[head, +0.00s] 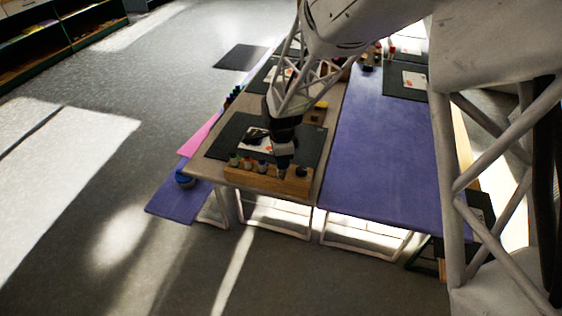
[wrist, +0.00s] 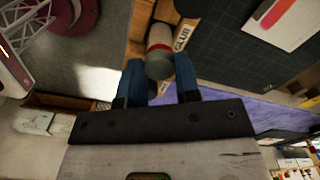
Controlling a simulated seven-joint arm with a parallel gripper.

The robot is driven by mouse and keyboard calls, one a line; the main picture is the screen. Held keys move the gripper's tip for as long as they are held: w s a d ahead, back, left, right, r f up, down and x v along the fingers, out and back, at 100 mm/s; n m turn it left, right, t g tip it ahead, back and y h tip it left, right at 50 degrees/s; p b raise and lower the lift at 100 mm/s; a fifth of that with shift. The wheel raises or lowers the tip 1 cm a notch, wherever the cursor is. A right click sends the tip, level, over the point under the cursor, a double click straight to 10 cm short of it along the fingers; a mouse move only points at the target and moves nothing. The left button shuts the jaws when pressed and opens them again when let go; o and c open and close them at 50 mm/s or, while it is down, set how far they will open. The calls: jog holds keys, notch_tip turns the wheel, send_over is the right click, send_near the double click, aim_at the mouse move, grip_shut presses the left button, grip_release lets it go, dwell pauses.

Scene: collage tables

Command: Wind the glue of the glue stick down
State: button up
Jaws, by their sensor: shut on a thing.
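The glue stick (wrist: 160,52), a pale cylinder with a red band and a greyish end, sits between the two blue fingers of my gripper (wrist: 160,76) in the wrist view. The fingers are shut on it. It is at a wooden rack (wrist: 138,28) that bears the word GLUE. In the head view my gripper (head: 284,164) points down at the rack (head: 262,180) on the near end of the brown table. The held stick is mostly hidden there. I cannot tell how far its glue is out.
Several other small coloured items (head: 247,162) stand in the rack on both sides of my gripper. A dark mat (head: 308,143) with a white picture card (head: 257,140) lies behind the rack. A purple table (head: 384,150) adjoins on the right, with a wide clear top.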

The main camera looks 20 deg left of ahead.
jog(key=shift+n, duration=2.4)
jog(key=shift+n, duration=2.4)
jog(key=shift+n, duration=2.4)
